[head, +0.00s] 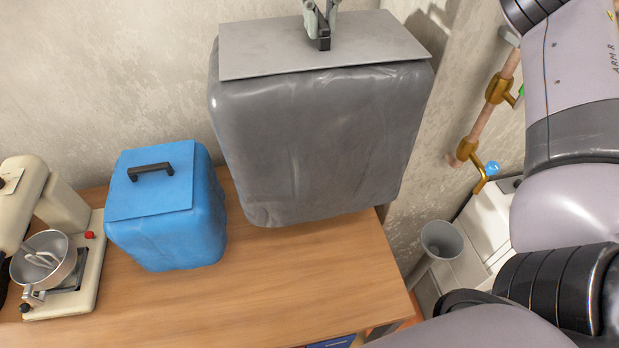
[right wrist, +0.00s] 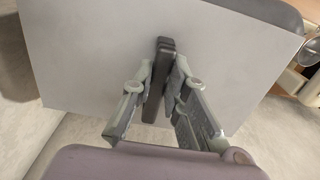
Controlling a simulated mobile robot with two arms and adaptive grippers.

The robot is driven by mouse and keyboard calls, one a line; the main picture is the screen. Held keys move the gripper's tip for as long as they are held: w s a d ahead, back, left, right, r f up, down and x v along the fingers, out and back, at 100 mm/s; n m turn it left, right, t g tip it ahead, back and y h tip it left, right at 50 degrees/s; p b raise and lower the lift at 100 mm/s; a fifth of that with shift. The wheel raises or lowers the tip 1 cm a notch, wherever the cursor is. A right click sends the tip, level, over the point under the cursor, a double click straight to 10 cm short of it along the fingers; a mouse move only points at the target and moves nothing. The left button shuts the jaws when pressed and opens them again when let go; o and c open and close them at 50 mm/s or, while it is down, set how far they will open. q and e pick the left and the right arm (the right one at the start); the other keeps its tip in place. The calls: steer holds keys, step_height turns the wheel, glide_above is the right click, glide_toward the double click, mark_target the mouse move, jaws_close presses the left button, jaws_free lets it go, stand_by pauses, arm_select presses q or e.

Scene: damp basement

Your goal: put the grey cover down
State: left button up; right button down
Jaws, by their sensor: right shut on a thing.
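The grey cover (head: 310,140) is a large soft box shape with a flat lighter panel on top. It hangs over the back right of the wooden table, and I cannot tell whether its lower edge touches the tabletop. My right gripper (head: 322,22) is at the top edge of the head view, shut on the cover's dark handle. In the right wrist view the fingers of my right gripper (right wrist: 160,90) close around that handle (right wrist: 158,80), above the cover's flat panel (right wrist: 90,55). What is under the cover is hidden. My left gripper is not in view.
A blue cover (head: 165,210) with a black handle stands on the wooden table (head: 270,300), left of the grey cover. A cream stand mixer (head: 50,230) with a metal bowl is at the far left. The table front is clear. Pipes with valves (head: 490,100) run along the right wall.

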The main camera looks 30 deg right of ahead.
mark_target(322, 42)
step_height(322, 42, down, 6)
steer(key=shift+s+d+f+p, duration=0.15)
steer(key=shift+f+p, duration=0.1)
steer(key=shift+p, duration=0.15)
arm_select(q)
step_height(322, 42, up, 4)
steer(key=p, duration=0.3)
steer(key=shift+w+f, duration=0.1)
arm_select(e)
step_height(322, 42, down, 13)
steer(key=shift+r, duration=0.1)
steer(key=c, duration=2)
jaws_free()
steer(key=shift+c, duration=0.2)
steer(key=o, duration=0.5)
steer(key=shift+c, duration=0.2)
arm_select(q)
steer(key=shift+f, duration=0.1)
